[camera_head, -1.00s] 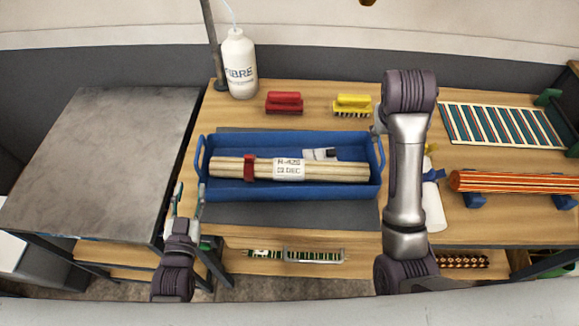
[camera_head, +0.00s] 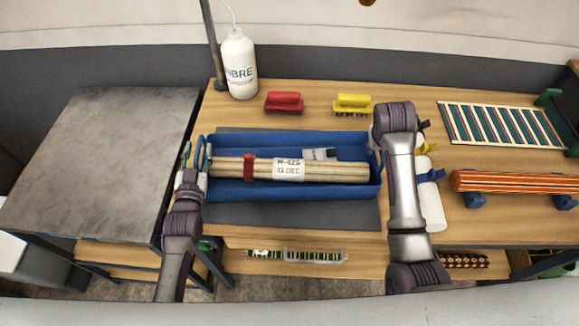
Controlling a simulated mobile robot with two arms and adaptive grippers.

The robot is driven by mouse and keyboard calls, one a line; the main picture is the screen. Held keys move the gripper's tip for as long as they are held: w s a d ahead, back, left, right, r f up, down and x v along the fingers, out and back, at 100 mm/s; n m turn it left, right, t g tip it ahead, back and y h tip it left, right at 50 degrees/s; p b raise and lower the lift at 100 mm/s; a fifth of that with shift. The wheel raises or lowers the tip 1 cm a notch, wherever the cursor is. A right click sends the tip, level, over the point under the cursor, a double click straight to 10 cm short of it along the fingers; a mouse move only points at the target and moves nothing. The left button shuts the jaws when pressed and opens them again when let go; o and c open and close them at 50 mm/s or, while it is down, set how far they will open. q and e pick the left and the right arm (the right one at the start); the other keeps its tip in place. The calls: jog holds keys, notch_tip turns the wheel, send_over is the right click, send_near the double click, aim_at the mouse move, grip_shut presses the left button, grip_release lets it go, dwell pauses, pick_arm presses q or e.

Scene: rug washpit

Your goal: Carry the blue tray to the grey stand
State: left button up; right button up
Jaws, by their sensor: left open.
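The blue tray (camera_head: 290,194) sits on a grey mat on the wooden bench, with handles at its left and right ends. It holds a bundle of pale rods (camera_head: 228,168) with a red strap and a white label, and a small grey-and-white item. My left gripper (camera_head: 196,152) is open at the tray's left handle (camera_head: 200,150), its fingers on either side of it. My right arm reaches the tray's right end; its wrist hides most of that gripper, so its jaws cannot be made out. The grey stand (camera_head: 105,160) is at the left, with a bare flat top.
A white bottle (camera_head: 239,64), a red brush (camera_head: 284,102) and a yellow brush (camera_head: 352,104) stand behind the tray. A white roll (camera_head: 430,200), an orange striped roll (camera_head: 515,183) and a striped rack (camera_head: 500,125) lie to the right. A narrow gap separates bench and stand.

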pick_arm(q)
grip_shut()
pick_arm(e)
grip_shut()
